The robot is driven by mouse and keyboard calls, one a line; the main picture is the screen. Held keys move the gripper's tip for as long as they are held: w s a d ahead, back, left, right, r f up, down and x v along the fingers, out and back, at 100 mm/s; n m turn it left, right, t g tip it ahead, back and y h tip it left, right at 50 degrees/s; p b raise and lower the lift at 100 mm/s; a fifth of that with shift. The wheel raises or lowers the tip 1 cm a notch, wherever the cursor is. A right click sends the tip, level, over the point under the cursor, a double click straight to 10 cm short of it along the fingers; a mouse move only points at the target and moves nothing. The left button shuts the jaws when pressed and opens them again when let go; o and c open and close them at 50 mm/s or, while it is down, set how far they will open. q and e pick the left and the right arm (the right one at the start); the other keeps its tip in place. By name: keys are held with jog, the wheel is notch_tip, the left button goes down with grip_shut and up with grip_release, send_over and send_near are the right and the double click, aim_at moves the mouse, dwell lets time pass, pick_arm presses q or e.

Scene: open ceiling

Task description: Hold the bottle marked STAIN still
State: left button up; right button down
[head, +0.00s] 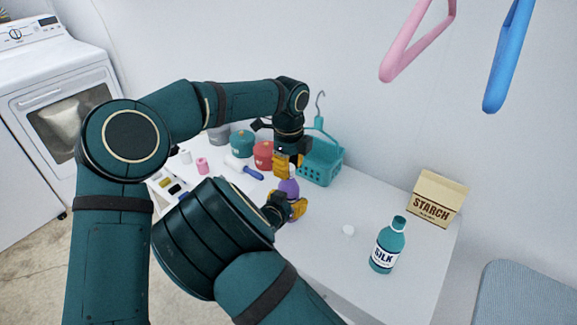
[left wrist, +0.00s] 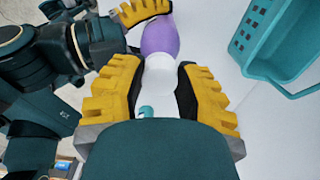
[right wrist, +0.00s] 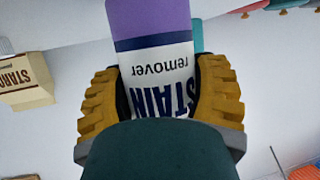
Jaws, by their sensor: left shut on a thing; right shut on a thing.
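The bottle marked STAIN shows in the right wrist view (right wrist: 160,80) as purple and white, with the words "STAIN remover" on its label. My right gripper (right wrist: 160,85) is shut on its labelled part. In the head view the purple bottle (head: 289,187) is between my two grippers, partly hidden by them. My left gripper (head: 288,163) is above it, pointing down. The left wrist view shows my left gripper (left wrist: 160,78) shut around a white cap (left wrist: 158,72) at the top of the purple bottle (left wrist: 160,38).
A teal basket (head: 321,163) stands behind my grippers. Several small items lie left. Pink (head: 417,42) and blue (head: 508,55) hangers hang above.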

pick_arm(q)
jog(key=m, duration=0.5)
jog(key=shift+m, duration=0.4)
jog(key=m, duration=0.3)
jog(key=shift+m, duration=0.3)
jog(key=m, duration=0.8)
jog(key=shift+d+f, duration=0.15)
jog(key=shift+f, duration=0.05)
jog(key=shift+r+m, duration=0.1)
jog(key=shift+m, duration=1.1)
jog(key=shift+r, duration=0.1)
jog(key=o, duration=0.7)
